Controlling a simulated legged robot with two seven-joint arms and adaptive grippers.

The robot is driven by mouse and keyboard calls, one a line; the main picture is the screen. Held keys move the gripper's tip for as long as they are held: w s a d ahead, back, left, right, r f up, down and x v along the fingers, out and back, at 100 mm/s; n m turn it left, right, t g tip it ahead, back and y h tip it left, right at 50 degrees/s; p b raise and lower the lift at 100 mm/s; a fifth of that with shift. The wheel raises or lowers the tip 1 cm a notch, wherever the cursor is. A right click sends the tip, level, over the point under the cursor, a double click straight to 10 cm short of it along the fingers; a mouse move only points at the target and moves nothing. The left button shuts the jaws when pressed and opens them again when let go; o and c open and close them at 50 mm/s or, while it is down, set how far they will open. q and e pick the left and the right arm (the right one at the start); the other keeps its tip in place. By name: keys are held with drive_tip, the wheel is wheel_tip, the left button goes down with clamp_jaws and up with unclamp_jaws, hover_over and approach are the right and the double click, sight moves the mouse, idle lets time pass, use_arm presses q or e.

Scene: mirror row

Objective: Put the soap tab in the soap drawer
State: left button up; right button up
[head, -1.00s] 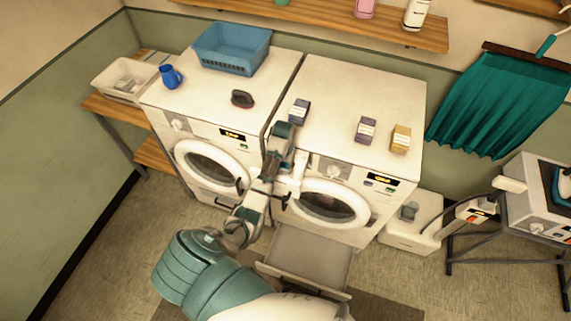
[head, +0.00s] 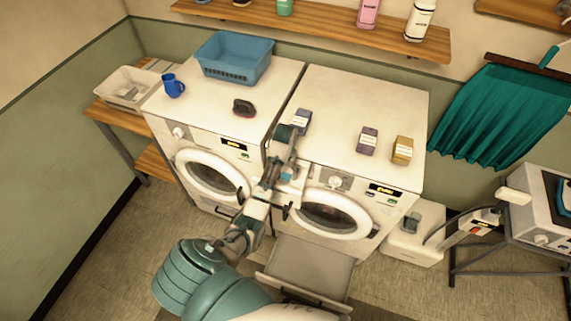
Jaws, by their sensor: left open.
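Three small boxes with pale labels stand on the right washer's top: a blue-grey one (head: 302,121), a purple one (head: 367,141) and a yellow one (head: 403,150). I cannot tell which of them, if any, is the soap tab. My left gripper (head: 294,131) is open at the top front edge of the right washer, close beside the blue-grey box. Whether it touches the box is unclear. My left arm hides the washer's upper left front, and the soap drawer cannot be made out clearly there. My right gripper is out of view.
The right washer (head: 390,105) has a round door and a wide lower drawer (head: 310,262) pulled out. The left washer (head: 270,85) carries a blue basket (head: 233,60), a blue jug (head: 174,86) and a dark brush (head: 244,107). The right washer's back top is clear.

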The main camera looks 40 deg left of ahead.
sight(285, 179)
use_arm(q)
drive_tip(key=shift+w+a+r, duration=0.1)
drive_tip(key=shift+a+r, duration=0.1)
drive_tip(key=shift+r, duration=0.25)
drive_tip(key=shift+w+a+r, duration=0.1)
drive_tip(key=shift+a+r, duration=0.05)
drive_tip(key=shift+r, duration=0.6)
drive_tip(key=shift+s+d+r, duration=0.15)
drive_tip(key=shift+r, duration=0.1)
drive_tip(key=r, duration=0.4)
drive_tip(key=shift+d+r, duration=0.4)
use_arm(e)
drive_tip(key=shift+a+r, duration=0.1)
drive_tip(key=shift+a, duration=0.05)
use_arm(q)
drive_tip(key=shift+a, duration=0.15)
